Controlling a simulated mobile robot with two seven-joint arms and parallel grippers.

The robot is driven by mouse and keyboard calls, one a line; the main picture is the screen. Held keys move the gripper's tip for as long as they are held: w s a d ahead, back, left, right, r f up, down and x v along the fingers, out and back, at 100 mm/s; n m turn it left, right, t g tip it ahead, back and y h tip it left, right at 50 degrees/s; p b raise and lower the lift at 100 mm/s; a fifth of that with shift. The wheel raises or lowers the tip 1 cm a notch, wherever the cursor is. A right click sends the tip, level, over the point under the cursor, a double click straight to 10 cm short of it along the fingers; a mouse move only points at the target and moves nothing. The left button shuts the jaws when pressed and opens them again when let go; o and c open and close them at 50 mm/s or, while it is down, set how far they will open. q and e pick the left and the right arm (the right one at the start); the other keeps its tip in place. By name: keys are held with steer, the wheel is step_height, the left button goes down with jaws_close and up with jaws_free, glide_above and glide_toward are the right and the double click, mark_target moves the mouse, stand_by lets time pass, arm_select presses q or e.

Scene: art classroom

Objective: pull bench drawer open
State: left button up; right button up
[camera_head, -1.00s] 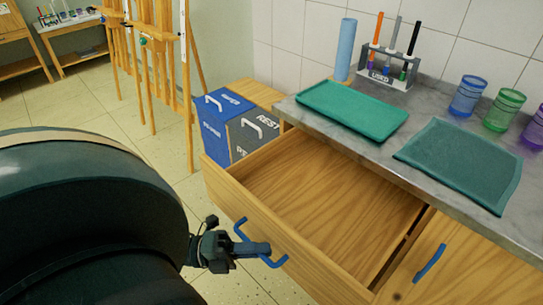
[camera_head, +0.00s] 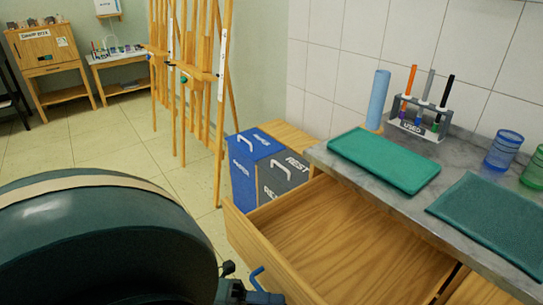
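The wooden bench drawer (camera_head: 340,240) stands pulled well out from under the grey countertop, and its inside looks empty. Its blue handle (camera_head: 257,278) shows at the bottom edge, partly cut off. My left gripper (camera_head: 262,297) is at the handle, mostly below the frame. Its fingers are too cut off to show whether they are closed around the handle. My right gripper is not in view.
On the countertop (camera_head: 371,185) are a green tray (camera_head: 385,160), a dark green mat (camera_head: 495,215), a blue roll, a marker rack and cups. Blue (camera_head: 243,180) and grey bins stand beyond the drawer. Easels (camera_head: 190,80) stand behind, with open floor to the left.

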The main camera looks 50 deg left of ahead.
arm_select(q)
steer(key=v, duration=1.3)
steer(key=shift+b, duration=0.35)
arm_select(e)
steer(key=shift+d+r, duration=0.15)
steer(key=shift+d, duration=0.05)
arm_select(q)
steer(key=shift+s+f, duration=0.1)
steer(key=shift+a, duration=0.1)
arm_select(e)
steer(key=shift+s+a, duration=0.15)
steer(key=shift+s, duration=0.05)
